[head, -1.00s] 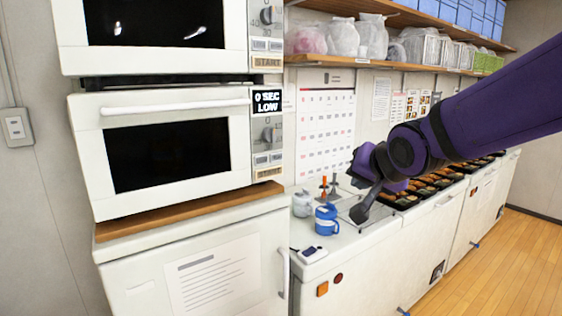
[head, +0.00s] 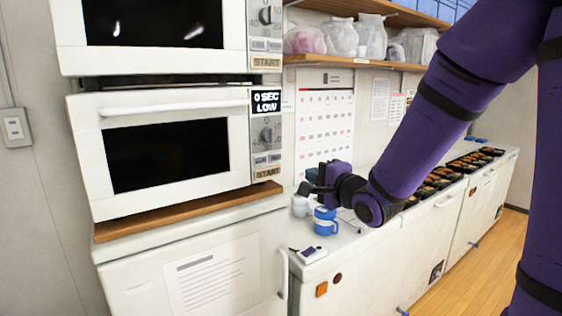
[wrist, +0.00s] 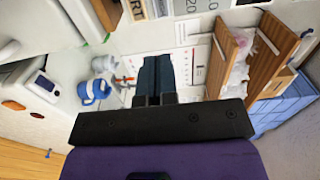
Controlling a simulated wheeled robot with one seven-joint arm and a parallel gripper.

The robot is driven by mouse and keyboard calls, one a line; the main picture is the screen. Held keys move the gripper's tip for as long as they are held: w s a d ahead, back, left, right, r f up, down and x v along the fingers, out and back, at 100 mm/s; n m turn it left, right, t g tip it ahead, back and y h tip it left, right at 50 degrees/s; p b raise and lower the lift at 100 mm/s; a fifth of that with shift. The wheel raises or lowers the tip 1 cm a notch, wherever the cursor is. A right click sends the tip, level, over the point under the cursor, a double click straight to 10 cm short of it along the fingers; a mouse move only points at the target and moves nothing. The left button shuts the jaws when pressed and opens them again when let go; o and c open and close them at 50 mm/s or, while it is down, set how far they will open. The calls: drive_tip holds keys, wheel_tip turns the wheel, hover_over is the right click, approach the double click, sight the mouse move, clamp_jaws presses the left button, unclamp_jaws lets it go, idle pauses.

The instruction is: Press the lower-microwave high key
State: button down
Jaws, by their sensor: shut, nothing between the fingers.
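The lower microwave (head: 235,150) sits on a wooden board, with its door shut. Its display (head: 267,101) reads 0 SEC LOW. Below the display are a dial (head: 267,134), two small keys (head: 267,159) and a START key (head: 268,173). The small keys' labels are too small to read, so I cannot tell which is high. My gripper (head: 304,188) is right of and a little below the panel, apart from it, with its fingers toward the left. In the wrist view my gripper (wrist: 155,62) has its dark fingers together and empty.
The upper microwave (head: 160,65) stands above the lower one. A blue cup (head: 326,222) and a pale pot (head: 300,205) stand on the counter below my gripper. A wall calendar (head: 325,125) hangs behind. Bento trays (head: 440,178) line the counter at right.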

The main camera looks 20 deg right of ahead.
sight(276, 157)
drive_tip(key=shift+w, duration=0.15)
drive_tip(key=x, duration=1.3)
drive_tip(key=shift+w+a, duration=0.15)
drive_tip(key=shift+w, duration=0.2)
drive_tip(key=shift+w, duration=0.1)
drive_tip(key=shift+w+a+r, duration=0.1)
drive_tip(key=shift+w+a, duration=0.15)
drive_tip(key=shift+w, duration=0.25)
drive_tip(key=shift+r, duration=0.1)
drive_tip(key=shift+s, duration=0.15)
